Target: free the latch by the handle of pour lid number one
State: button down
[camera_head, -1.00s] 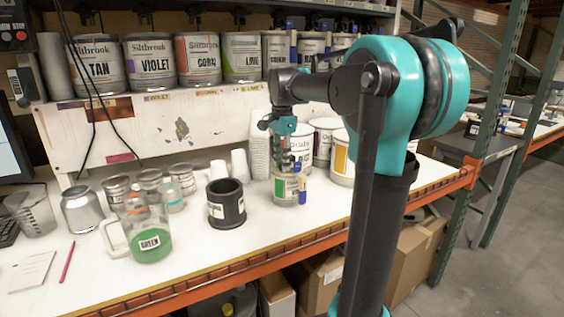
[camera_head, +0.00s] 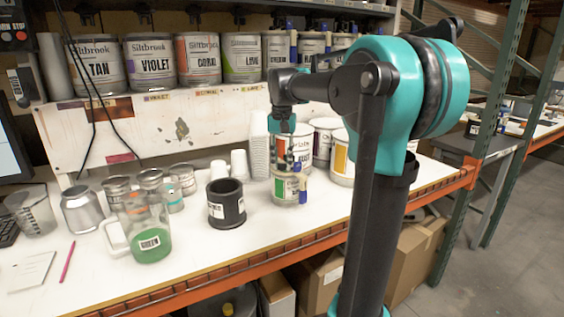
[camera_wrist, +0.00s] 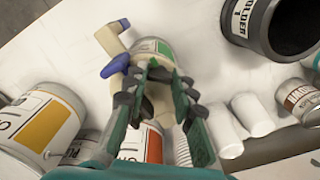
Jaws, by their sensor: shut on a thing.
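A small can with a green label (camera_head: 283,189) stands on the white bench, wearing a cream pour lid (camera_wrist: 107,42) with blue parts. Its green label also shows in the wrist view (camera_wrist: 163,48). One blue part (camera_wrist: 117,66) lies just left of my fingertips, and another blue part (camera_wrist: 124,23) is farther up. My gripper (camera_wrist: 156,74) points down over the can, with its fingers closed around a cream part of the lid that looks like its handle. My fingers hide much of the lid, and I cannot make out the latch's state.
A dark holder (camera_head: 226,203) stands left of the can. A jug of green liquid (camera_head: 150,240) is farther left. Large cans (camera_head: 340,160) stand close behind and right. Stacked white cups (camera_head: 259,155) are behind. The bench front is clear.

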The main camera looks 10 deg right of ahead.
jog(key=n, duration=0.6)
jog(key=shift+n, duration=0.3)
dwell(0.5)
jog(key=c, duration=1.2)
grip_release()
